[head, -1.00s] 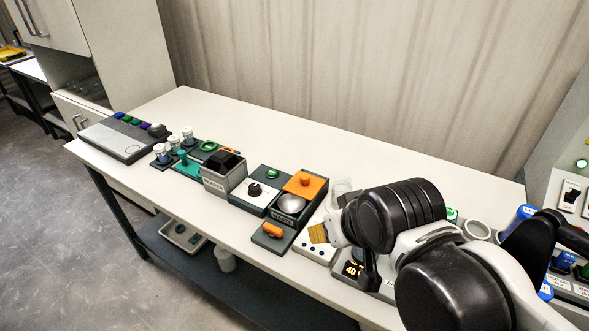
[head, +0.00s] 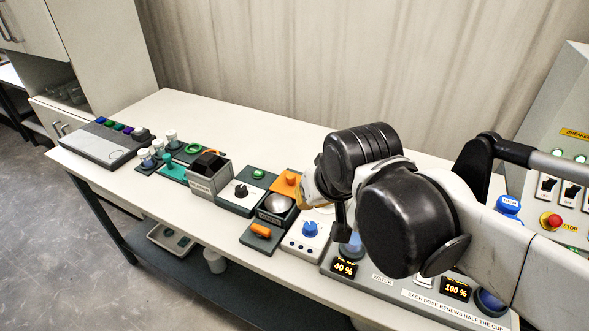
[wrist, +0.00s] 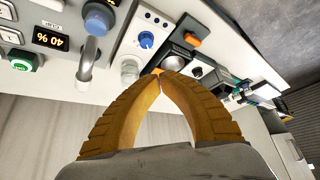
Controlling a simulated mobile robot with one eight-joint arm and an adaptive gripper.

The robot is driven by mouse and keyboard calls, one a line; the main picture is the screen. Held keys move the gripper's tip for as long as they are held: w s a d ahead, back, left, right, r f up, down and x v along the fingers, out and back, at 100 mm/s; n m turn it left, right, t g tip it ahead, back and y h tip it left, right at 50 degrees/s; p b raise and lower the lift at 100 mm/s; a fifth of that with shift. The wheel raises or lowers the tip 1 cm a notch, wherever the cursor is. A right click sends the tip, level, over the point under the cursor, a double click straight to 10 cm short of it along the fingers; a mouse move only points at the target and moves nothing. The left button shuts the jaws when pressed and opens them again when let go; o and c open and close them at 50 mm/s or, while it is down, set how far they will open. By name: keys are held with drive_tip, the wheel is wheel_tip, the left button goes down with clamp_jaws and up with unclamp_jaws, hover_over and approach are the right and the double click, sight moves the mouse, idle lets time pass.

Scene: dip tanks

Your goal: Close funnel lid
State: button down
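A dark station in the middle of the bench holds a silver round bowl (head: 278,203), which looks like the funnel; I cannot be sure. An orange square plate with a knob (head: 290,180) stands behind the bowl and looks like its lid, leaving the bowl uncovered. My gripper (wrist: 158,73) has yellow-brown ribbed fingers with tips together, and no held object shows. In the wrist view the tips overlap the bowl (wrist: 173,63) and a bit of orange; contact cannot be told. In the head view my wrist partly hides the fingers, just right of the orange plate.
An orange handle (head: 261,231) lies in front of the bowl. A blue knob panel (head: 309,230) and a water station with a 40 % display (head: 344,267) are to the right. A grey open-topped box (head: 209,178) stands left. The rear bench strip is clear.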

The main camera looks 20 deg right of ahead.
drive_tip(key=w+d+r+m+g+p, duration=0.1)
drive_tip(key=w+d+r+m+p, duration=0.15)
drive_tip(key=w, duration=0.65)
drive_tip(key=m+g+h+p, duration=0.1)
drive_tip(key=m+g+p, duration=0.1)
hover_over(284, 191)
drive_tip(key=d, duration=0.4)
drive_tip(key=f, duration=0.2)
drive_tip(key=shift+m+h, duration=0.3)
drive_tip(key=shift+m, duration=0.15)
drive_tip(key=w+x, duration=0.1)
drive_tip(key=x, duration=0.4)
drive_tip(key=w+b+x, duration=0.1)
drive_tip(key=x, duration=0.5)
drive_tip(key=w+r+b+x, duration=0.1)
drive_tip(key=x, duration=0.4)
drive_tip(key=shift+d+f, duration=0.15)
drive_tip(key=shift+d, duration=0.25)
drive_tip(key=s, duration=0.1)
drive_tip(key=s+a, duration=0.2)
drive_tip(key=shift+r+b, duration=0.3)
drive_tip(key=shift+s, duration=0.1)
drive_tip(key=s+a, duration=0.5)
drive_tip(key=a, duration=0.1)
drive_tip(key=shift+s+a+f, duration=0.1)
drive_tip(key=shift+s+a, duration=0.05)
drive_tip(key=shift+s, duration=0.2)
